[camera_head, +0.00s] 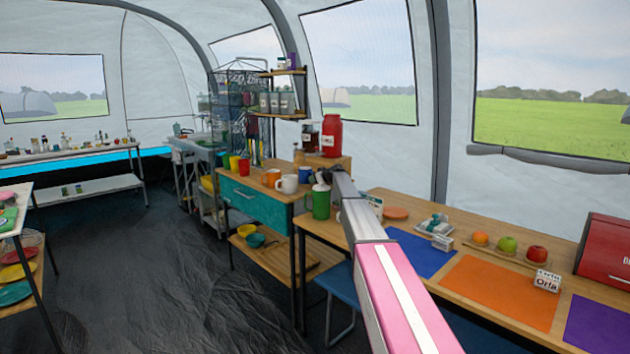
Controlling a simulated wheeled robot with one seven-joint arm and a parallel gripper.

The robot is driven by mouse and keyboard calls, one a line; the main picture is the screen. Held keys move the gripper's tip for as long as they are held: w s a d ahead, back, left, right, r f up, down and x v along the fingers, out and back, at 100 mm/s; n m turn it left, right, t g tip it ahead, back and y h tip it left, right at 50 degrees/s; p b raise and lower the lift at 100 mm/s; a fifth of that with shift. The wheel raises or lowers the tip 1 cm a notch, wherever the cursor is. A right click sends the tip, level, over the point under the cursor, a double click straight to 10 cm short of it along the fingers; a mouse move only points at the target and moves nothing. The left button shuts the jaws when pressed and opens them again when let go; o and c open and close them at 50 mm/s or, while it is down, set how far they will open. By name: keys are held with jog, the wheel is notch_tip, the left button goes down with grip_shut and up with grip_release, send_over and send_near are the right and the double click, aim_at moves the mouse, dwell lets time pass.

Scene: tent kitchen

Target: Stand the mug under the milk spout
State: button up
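A white mug (288,184) stands on top of the wooden cabinet with the teal drawer. An orange mug (271,177) stands to its left and a blue one (305,174) to its right. At the back right of the cabinet are a red dispenser (331,136) and a dark dispenser (310,134), each with a pale label too small to read. I cannot make out a milk spout. My arm reaches forward from the lower right, and my gripper (325,174) is at its far end, just right of the mugs and below the red dispenser. Its fingers are too small to make out.
A green lidded jug (319,202) stands by my arm's far end. Red and yellow cups (243,166) stand left on the cabinet (257,201). The near-right table holds placemats (499,290), fruit on a board, and a red box (606,255). The dark floor on the left is open.

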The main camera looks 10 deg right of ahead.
jog(key=shift+r, duration=0.15)
jog(key=v, duration=1.2)
